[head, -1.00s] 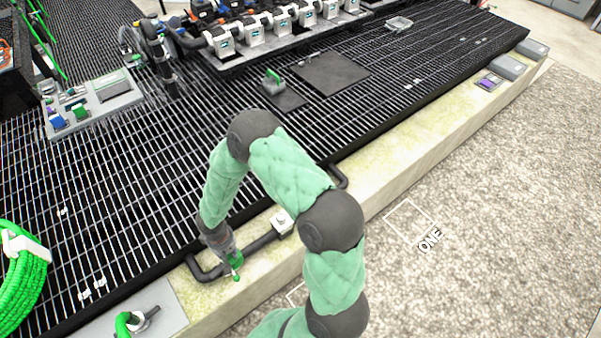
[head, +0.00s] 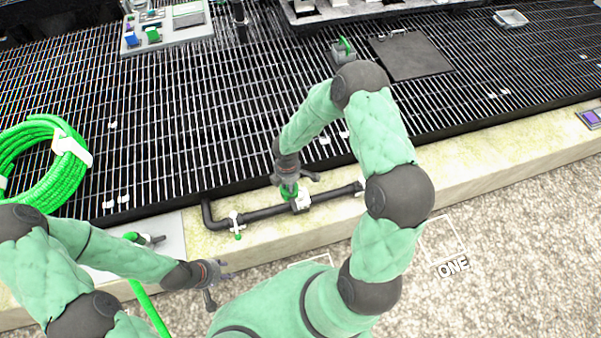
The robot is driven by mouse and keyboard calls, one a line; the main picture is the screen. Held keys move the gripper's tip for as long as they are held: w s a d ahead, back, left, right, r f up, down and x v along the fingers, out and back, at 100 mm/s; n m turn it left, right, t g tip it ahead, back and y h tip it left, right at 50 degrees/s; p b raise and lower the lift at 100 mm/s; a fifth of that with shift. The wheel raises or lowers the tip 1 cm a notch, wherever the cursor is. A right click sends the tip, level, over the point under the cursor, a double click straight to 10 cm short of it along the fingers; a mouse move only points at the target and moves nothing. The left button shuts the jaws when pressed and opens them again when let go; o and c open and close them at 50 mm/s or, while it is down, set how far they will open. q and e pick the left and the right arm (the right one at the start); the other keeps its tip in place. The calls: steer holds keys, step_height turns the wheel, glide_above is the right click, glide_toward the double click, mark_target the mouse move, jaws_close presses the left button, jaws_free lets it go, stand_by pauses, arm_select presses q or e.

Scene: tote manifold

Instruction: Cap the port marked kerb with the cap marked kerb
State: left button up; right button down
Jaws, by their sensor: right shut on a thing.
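My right gripper (head: 291,184) is shut on a green thing (head: 289,193), just above the black pipe rail on the kerb. Whether the green thing is the kerb cap I cannot tell; no marking is readable. A white block (head: 301,201) sits on the rail close to this gripper; the frame does not settle whether they touch. A small green piece (head: 238,235) hangs below a white fitting at the rail's left part. My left gripper (head: 222,288) is open and empty, low in the picture over the gravel side of the kerb.
The black rail (head: 262,214) runs along the pale kerb (head: 470,157). A coil of green hose (head: 45,178) lies on the grating at left. A grey plate (head: 172,227) with a fitting lies on the kerb left of the rail. A dark square panel (head: 411,56) lies on the grating.

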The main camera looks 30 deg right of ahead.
steer(key=n, duration=0.2)
steer(key=d+n, duration=0.1)
steer(key=shift+w, duration=0.25)
steer(key=n, duration=0.1)
steer(key=d+n, duration=0.1)
steer(key=n, duration=0.3)
steer(key=shift+w+d, duration=0.25)
steer(key=shift+d, duration=0.05)
steer(key=d+n, duration=0.1)
steer(key=n, duration=0.2)
steer(key=d+n, duration=0.1)
steer(key=n, duration=0.2)
steer(key=d+n, duration=0.1)
steer(key=n, duration=0.3)
steer(key=shift+w, duration=0.4)
steer(key=shift+f, duration=0.1)
steer(key=shift+f+b, duration=4.7)
steer(key=shift+f, duration=1.25)
steer(key=c, duration=1)
jaws_free()
